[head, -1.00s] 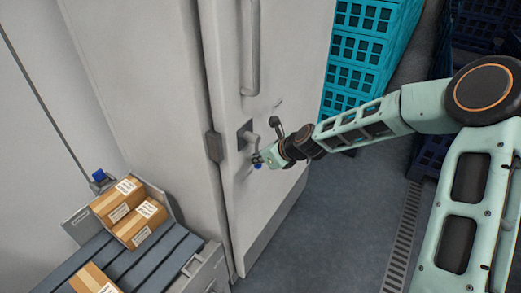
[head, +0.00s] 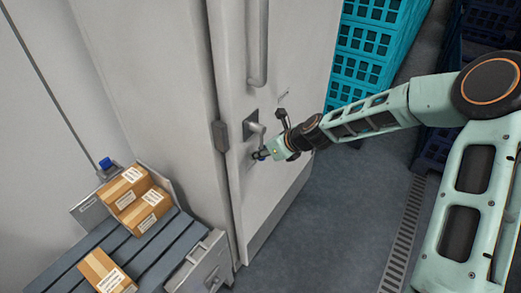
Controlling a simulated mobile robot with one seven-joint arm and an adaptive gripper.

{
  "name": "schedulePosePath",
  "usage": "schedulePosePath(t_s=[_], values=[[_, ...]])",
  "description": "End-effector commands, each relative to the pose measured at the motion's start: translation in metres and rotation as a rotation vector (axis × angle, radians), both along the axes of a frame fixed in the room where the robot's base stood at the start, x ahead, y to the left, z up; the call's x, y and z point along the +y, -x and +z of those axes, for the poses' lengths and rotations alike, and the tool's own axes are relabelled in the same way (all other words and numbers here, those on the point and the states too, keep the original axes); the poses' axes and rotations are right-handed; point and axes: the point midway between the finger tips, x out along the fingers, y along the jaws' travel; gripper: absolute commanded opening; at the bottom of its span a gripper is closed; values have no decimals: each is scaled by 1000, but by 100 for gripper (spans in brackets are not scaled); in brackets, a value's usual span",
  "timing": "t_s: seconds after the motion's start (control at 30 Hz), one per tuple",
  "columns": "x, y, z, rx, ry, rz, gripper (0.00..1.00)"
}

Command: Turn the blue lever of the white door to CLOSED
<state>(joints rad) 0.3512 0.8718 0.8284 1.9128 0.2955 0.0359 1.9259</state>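The white door (head: 300,70) fills the middle of the head view, with a long vertical handle (head: 258,45) near its left edge. Below the handle is a dark square plate (head: 250,127) with a pale lever arm (head: 257,133) slanting down from it. My gripper (head: 257,155) is at the lower end of that lever arm, close against the door face. A little dark blue shows at the fingertips; the gripper covers most of the lever's end. I cannot tell whether the fingers are closed on it. No CLOSED marking is readable.
Turquoise crates (head: 365,65) stand behind the door at right. The grey floor (head: 335,215) below my arm is clear.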

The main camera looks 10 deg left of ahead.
Motion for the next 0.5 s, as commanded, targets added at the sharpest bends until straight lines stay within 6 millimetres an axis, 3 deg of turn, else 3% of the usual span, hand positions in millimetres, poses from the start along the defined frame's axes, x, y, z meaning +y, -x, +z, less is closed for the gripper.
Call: schedulePosePath(t_s=[0.3, 0.5], values=[[-1, -1, 2, -3, 0, -3, 25], [-13, 4, 16, -6, 0, -4, 25]])
